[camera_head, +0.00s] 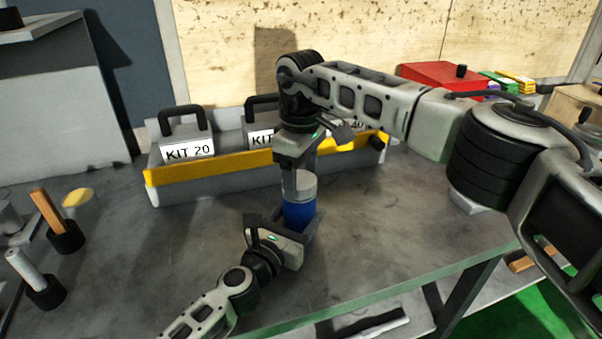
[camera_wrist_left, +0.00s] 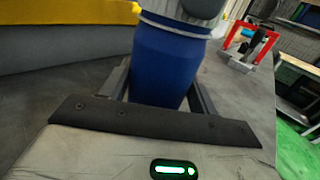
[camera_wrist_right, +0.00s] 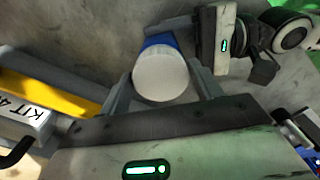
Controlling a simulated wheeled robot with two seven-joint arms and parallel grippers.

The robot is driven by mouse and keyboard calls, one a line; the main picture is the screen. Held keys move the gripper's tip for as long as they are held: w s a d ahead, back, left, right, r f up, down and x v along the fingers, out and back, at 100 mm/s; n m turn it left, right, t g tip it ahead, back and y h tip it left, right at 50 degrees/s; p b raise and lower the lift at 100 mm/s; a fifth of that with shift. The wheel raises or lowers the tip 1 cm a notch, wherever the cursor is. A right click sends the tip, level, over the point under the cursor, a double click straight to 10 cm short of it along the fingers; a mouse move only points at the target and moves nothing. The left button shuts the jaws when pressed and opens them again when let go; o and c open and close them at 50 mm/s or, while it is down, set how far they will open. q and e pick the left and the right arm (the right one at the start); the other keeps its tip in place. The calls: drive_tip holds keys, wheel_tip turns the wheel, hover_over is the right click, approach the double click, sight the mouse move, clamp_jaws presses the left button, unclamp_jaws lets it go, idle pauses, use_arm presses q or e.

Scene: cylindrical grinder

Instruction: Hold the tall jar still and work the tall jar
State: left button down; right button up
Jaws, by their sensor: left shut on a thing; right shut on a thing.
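The tall jar (camera_head: 297,217) stands upright on the grey table, with a blue body and a pale grey-white lid (camera_head: 305,184). My left gripper (camera_head: 299,226) is shut on the blue body from the near side. The left wrist view shows the blue body (camera_wrist_left: 166,65) between its two fingers. My right gripper (camera_head: 300,190) comes down from above and is shut on the lid. The right wrist view shows the round lid (camera_wrist_right: 161,76) between its fingers. The lid sits on the body. The fingers partly hide the jar in the head view.
A grey tray with a yellow front edge (camera_head: 215,172) stands behind the jar, holding grey kit weights (camera_head: 187,140). Wooden-handled tools (camera_head: 48,215) stand at the left. A red box (camera_head: 440,75) is at the back right. The table's front edge is close to my left arm.

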drive_tip(key=shift+m, duration=0.5)
drive_tip(key=o, duration=1)
drive_tip(key=shift+c, duration=0.2)
drive_tip(key=shift+r, duration=0.1)
drive_tip(key=shift+r, duration=2.2)
drive_tip(key=shift+c, duration=0.5)
